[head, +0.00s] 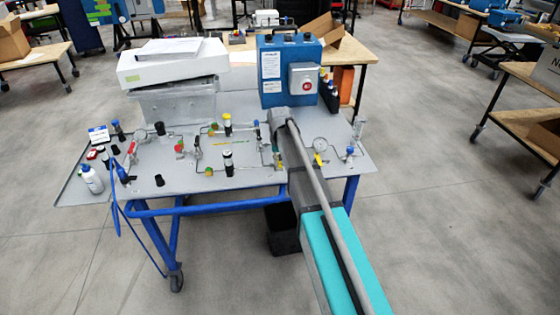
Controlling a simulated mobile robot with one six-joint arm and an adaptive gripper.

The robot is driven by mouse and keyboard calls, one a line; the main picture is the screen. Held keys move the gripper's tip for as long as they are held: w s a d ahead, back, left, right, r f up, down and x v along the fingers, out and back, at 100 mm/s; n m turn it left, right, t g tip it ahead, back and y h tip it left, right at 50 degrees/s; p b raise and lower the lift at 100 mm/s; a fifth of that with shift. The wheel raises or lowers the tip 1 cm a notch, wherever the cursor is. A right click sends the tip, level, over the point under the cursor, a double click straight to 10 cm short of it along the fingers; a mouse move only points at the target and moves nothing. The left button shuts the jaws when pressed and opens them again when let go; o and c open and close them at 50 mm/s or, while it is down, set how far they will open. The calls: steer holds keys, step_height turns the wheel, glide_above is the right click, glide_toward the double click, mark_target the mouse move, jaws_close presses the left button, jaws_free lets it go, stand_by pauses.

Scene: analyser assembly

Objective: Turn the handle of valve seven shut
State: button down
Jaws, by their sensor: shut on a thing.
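A grey bench top (240,180) carries a pipe assembly with several coloured valve handles. A yellow handle (318,160) is just right of my arm. I cannot read any valve number, so I cannot tell which is valve seven. My arm reaches from the lower right to the right-centre of the assembly. My gripper is hidden behind my arm's end, so its hold does not show.
A blue box with a red knob (288,70) stands at the back of the bench. A white bottle (92,180) is on the left tray.

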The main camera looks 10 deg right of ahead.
steer(key=c, duration=0.6)
jaws_free()
steer(key=shift+d+n, duration=0.1)
steer(key=shift+n, duration=0.2)
steer(key=shift+d+n, duration=0.35)
steer(key=shift+n, duration=0.65)
step_height(320, 180, up, 14)
steer(key=p, duration=1.4)
steer(key=s+d+f+m+b, duration=0.2)
steer(key=s+f+b, duration=2.4)
steer(key=f+b, duration=0.2)
steer(key=shift+d+f, duration=0.2)
steer(key=shift+d, duration=0.2)
steer(key=shift+s+r, duration=0.1)
steer(key=shift+s, duration=0.1)
